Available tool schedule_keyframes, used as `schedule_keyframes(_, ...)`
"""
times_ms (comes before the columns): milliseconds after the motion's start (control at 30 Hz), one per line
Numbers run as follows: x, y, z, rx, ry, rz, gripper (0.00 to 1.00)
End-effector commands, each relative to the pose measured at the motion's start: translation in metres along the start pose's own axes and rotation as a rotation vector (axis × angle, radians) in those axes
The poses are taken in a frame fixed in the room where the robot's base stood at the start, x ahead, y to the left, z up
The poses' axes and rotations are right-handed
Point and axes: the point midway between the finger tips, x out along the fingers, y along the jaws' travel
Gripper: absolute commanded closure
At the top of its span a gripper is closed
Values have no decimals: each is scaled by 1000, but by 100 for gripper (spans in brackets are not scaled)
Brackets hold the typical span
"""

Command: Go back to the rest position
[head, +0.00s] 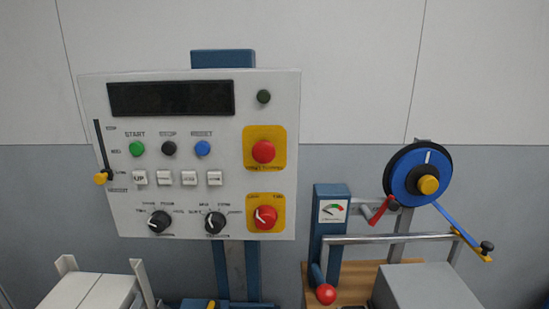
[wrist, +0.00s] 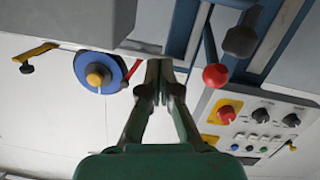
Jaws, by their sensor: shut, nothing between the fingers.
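My gripper (wrist: 160,88) shows in the wrist view, its green fingers together with nothing between them. It is apart from the fixtures, seen between the blue wheel (wrist: 112,66) and a lever with a red ball (wrist: 215,76). The wrist view is turned upside down. My gripper is not seen in the head view. There the control panel (head: 190,110) stands at the left, with a dark display and several buttons and knobs. The blue wheel with its yellow hub also shows at the right (head: 408,187).
In the head view, the red-ball lever (head: 326,294) stands by a blue post with a gauge (head: 333,211). A grey box (head: 425,288) is at lower right. A rail (head: 385,239) runs across below the wheel. A white block (head: 90,291) is at lower left.

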Motion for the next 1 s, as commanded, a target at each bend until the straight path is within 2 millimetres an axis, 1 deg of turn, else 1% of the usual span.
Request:
schedule_keyframes(33, -11, -6, 16, 11, -14, -4, 100)
schedule_keyframes(200, -48, -20, 53, 48, -31, -7, 100)
schedule_keyframes(367, -86, -32, 83, 83, -48, -11, 100)
schedule_keyframes(500, -123, -40, 105, 111, -61, -16, 100)
schedule_keyframes(667, -168, -47, 124, 139, -76, -23, 100)
schedule_keyframes(800, -208, -52, 136, 164, -90, -30, 100)
schedule_keyframes(1000, -266, -56, 144, 199, -108, -43, 100)
